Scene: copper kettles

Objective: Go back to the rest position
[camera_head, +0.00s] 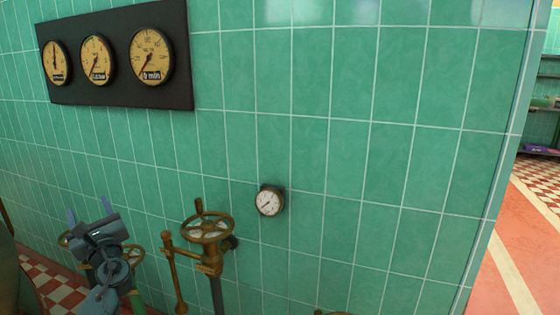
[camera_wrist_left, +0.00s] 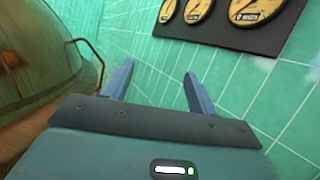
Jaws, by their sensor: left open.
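My left gripper (camera_head: 89,213) is at the lower left of the head view, in front of the green tiled wall. In the left wrist view its two blue-grey fingers (camera_wrist_left: 158,88) stand apart with nothing between them. A brass valve handwheel (camera_head: 208,228) on a pipe stands to the right of the gripper, apart from it. Another brass wheel shows partly behind my gripper. My right gripper is in neither view.
A dark panel with three round gauges (camera_head: 185,85) hangs on the wall at upper left. A small white gauge (camera_head: 270,200) is lower on the wall. A large copper vessel (camera_wrist_left: 40,70) is close on the left in the wrist view. Open floor (camera_head: 515,260) lies at the right.

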